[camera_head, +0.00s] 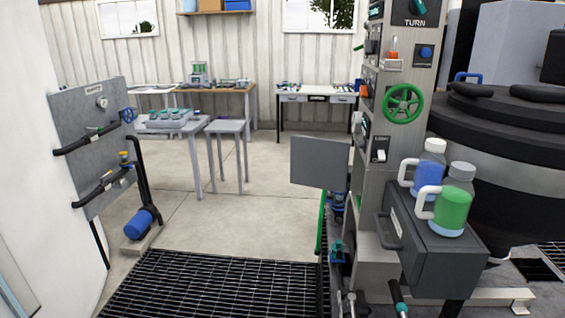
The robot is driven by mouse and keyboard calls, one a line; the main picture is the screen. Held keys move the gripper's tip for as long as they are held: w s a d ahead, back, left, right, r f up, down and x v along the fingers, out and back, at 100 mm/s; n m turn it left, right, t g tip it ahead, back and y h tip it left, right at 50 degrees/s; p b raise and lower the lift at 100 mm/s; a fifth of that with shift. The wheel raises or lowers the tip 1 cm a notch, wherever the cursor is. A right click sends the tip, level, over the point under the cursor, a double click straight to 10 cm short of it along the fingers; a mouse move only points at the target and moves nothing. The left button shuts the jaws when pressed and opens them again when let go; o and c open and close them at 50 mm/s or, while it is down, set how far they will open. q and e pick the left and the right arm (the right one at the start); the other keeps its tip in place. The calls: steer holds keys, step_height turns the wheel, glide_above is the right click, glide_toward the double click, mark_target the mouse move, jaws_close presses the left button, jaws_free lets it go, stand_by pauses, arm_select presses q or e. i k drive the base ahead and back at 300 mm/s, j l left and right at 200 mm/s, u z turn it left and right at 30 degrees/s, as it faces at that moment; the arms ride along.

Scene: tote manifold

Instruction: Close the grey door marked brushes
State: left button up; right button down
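A flat grey panel (320,162) sticks out to the left from the tall grey column and looks like a door standing open. No writing shows on the face turned to me. A dark grey box (445,262) sits low on the column's right side, with a bar handle and a small pale label on its left face. The label is too small to read, so I cannot tell which one is marked brushes. Neither of my grippers shows in this view.
Two jugs, one blue (429,168) and one green (453,202), stand on the dark box. A green handwheel (404,104) and switches line the column. A dark floor grating (215,285) lies in front. A pipe panel (92,140) stands left. The middle floor is clear.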

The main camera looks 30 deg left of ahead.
mark_target(323, 164)
steer(key=j+u, duration=0.55)
steer(key=u, duration=0.15)
steer(key=j+u, duration=0.35)
steer(key=i+j, duration=0.85)
steer(key=i, duration=0.15)
steer(key=i+z, duration=0.1)
steer(key=i, duration=0.4)
steer(key=i+j, duration=0.2)
steer(key=i, duration=0.3)
steer(key=i+j+z, duration=0.15)
steer(key=i, duration=0.35)
steer(key=i+j+z, duration=0.1)
steer(key=i+z, duration=0.15)
steer(key=z, duration=0.2)
steer(key=i+j+z, duration=0.15)
steer(key=z, duration=0.3)
steer(key=i+j+z, duration=0.3)
steer(key=z, duration=0.15)
steer(key=i+j+z, duration=0.15)
steer(key=j+z, duration=0.15)
steer(key=z, duration=0.15)
steer(key=i+j+z, duration=0.15)
steer(key=j+z, duration=0.25)
steer(key=i+j+z, duration=0.1)
steer(key=z, duration=0.3)
steer(key=j+z, duration=1.2)
steer(key=k+j+z, duration=0.1)
steer(key=k, duration=0.35)
